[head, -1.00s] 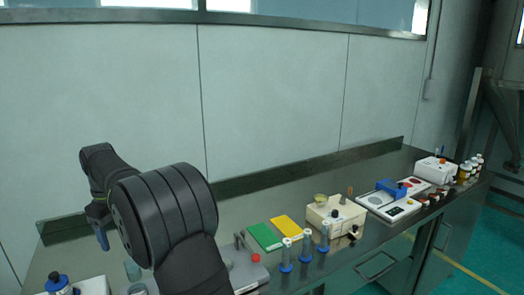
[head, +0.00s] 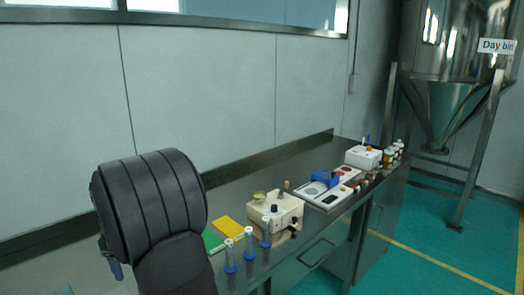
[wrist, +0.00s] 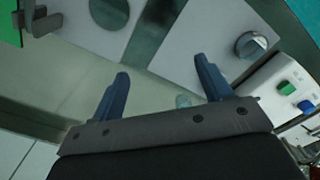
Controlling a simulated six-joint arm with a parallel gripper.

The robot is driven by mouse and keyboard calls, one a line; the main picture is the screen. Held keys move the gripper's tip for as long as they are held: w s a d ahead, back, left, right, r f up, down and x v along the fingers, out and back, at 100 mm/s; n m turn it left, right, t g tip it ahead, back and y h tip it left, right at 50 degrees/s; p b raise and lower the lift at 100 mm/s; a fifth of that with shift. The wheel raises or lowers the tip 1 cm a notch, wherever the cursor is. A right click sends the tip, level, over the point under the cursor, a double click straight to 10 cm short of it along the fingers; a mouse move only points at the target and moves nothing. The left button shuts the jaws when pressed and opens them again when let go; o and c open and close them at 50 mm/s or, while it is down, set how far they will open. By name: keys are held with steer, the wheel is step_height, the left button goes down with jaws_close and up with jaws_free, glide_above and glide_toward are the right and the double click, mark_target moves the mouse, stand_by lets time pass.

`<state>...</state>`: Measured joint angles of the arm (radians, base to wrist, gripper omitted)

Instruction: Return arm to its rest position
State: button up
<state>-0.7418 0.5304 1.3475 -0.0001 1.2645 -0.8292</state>
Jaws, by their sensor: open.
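My gripper (wrist: 166,86) shows in the wrist view with its two blue fingers wide apart and nothing between them. In the head view my dark arm fills the lower left and hides most of the gripper; only a bit of a blue finger shows at its left edge. I cannot tell how high the gripper is.
The steel bench carries a yellow card (head: 231,229), a cream device (head: 275,212), blue-based tubes (head: 265,233), a blue-topped white device (head: 325,188) and a white box (head: 364,156). A steel day bin (head: 452,75) stands at right. The wrist view shows a button panel (wrist: 290,92).

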steer(key=a+f, duration=0.2)
steer(key=s+a+f, duration=0.1)
steer(key=a+f, duration=0.1)
steer(key=f, duration=0.1)
steer(key=s+a+f, duration=0.1)
steer(key=a+f, duration=0.1)
steer(key=shift+s+f, duration=0.1)
steer(key=shift+f, duration=0.3)
steer(key=shift+c, duration=0.2)
stand_by(2.2)
